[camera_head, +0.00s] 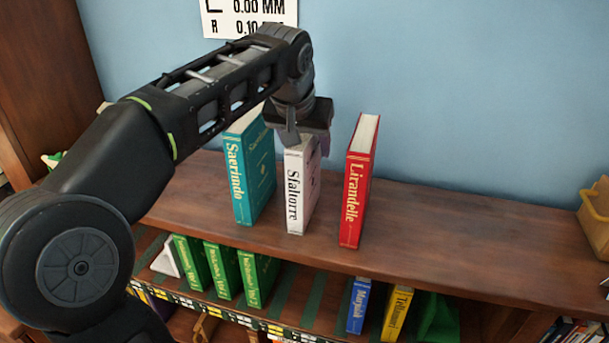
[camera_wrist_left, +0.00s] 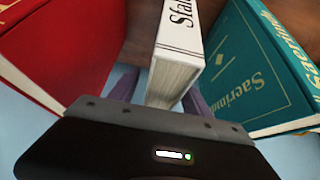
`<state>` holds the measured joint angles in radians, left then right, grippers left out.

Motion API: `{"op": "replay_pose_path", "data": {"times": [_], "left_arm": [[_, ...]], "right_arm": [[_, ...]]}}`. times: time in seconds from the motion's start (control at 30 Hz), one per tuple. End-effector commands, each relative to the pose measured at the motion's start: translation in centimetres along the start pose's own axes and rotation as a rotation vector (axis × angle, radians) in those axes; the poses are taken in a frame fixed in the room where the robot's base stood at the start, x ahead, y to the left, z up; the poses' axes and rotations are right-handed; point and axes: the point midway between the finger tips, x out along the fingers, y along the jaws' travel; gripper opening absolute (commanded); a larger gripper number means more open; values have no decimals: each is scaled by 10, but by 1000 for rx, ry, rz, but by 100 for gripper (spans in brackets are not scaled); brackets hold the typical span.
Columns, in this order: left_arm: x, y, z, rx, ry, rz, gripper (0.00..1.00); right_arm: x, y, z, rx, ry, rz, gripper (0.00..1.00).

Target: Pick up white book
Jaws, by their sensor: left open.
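The white book (camera_head: 301,190), with "Sfaltorre" on its spine, stands upright on the bookcase top between a teal book (camera_head: 251,175) and a red book (camera_head: 358,185). My left gripper (camera_head: 306,145) is over its upper end, pointing down, and hides part of its top. In the left wrist view the white book (camera_wrist_left: 180,60) lies between my open left fingers (camera_wrist_left: 160,95), one on each side, with a gap on the red book's side. Whether the other finger touches it I cannot tell. My right gripper is out of view.
The teal book (camera_wrist_left: 255,75) and red book (camera_wrist_left: 60,50) flank the left gripper closely. Green books (camera_head: 222,270), a blue book (camera_head: 358,305) and a yellow book (camera_head: 396,313) stand on the shelf below. A yellow bin (camera_head: 595,215) is at the far right. The top right of the red book is clear.

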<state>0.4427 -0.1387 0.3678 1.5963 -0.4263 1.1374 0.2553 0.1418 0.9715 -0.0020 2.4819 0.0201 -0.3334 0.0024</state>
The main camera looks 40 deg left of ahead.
Motion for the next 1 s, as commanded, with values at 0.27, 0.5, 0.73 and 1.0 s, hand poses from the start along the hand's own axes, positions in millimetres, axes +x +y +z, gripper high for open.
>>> {"op": "replay_pose_path", "data": {"times": [0.27, 0.5, 0.73, 1.0], "left_arm": [[0, 0, 0, 0, 0, 0, 56], [3, 0, 2, 0, 0, 0, 56], [4, 0, 2, 0, 0, 0, 56], [4, 0, 2, 0, 0, 0, 53]], "right_arm": [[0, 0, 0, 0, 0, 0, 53], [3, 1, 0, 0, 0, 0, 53], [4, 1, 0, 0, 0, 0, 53], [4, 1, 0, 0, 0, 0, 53]]}}
